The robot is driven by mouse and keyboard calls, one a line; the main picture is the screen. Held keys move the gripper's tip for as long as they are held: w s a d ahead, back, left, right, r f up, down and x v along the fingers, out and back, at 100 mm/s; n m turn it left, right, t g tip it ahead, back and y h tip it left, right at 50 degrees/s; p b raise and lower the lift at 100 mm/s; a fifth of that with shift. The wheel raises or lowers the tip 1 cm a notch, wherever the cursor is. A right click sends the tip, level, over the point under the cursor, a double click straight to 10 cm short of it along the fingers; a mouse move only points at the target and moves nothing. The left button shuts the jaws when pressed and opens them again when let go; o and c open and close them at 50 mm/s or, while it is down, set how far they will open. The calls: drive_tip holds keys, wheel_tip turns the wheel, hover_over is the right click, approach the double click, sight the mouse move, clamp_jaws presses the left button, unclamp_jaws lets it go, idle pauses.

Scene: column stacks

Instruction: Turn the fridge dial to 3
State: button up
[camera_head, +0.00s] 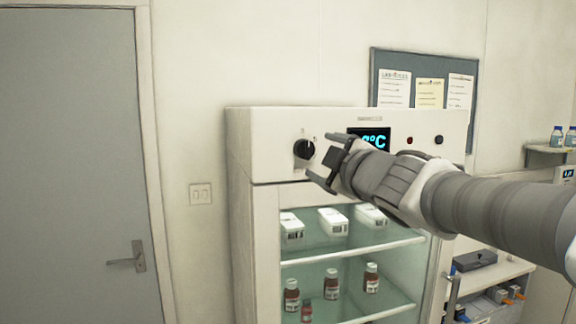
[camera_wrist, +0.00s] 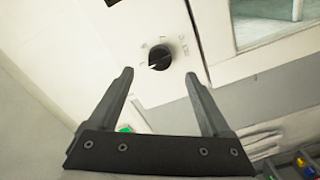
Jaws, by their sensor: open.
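The fridge (camera_head: 240,150) is a white cabinet with a glass-fronted lower part. Its dial (camera_head: 304,149) is a round black knob on the white top panel, left of the display; it also shows in the wrist view (camera_wrist: 159,57). A white mark on the knob is visible, but the numbers around it are too small to read. My gripper (camera_head: 322,156) is open and empty, just right of the dial in the head view. In the wrist view the dial lies beyond and between the open fingers (camera_wrist: 158,72), apart from them.
The blue-lit display (camera_head: 376,139) is partly hidden by my gripper. A red button (camera_head: 409,140) and a black button (camera_head: 438,139) are to its right. Bottles (camera_head: 331,284) and white boxes (camera_head: 333,221) stand inside the fridge. A grey door (camera_head: 70,160) is at the left.

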drive_tip(key=p+v, duration=0.1)
drive_tip(key=v, duration=0.9)
drive_tip(key=shift+s+p, duration=0.2)
drive_tip(key=shift+p, duration=0.2)
drive_tip(key=shift+d, duration=0.1)
drive_tip(key=s+d+f+m+g+h, duration=0.4)
drive_tip(key=d+f+m+h, duration=0.25)
drive_tip(key=f+m, duration=0.45)
drive_tip(key=s+a+f+m+g+y, duration=0.2)
drive_tip(key=s+a+f+m+g, duration=0.2)
drive_tip(key=s+f+g, duration=0.3)
drive_tip(key=s+f, duration=0.5)
drive_tip(key=f, duration=0.2)
drive_tip(key=shift+s+g, duration=0.15)
drive_tip(key=shift+g, duration=0.25)
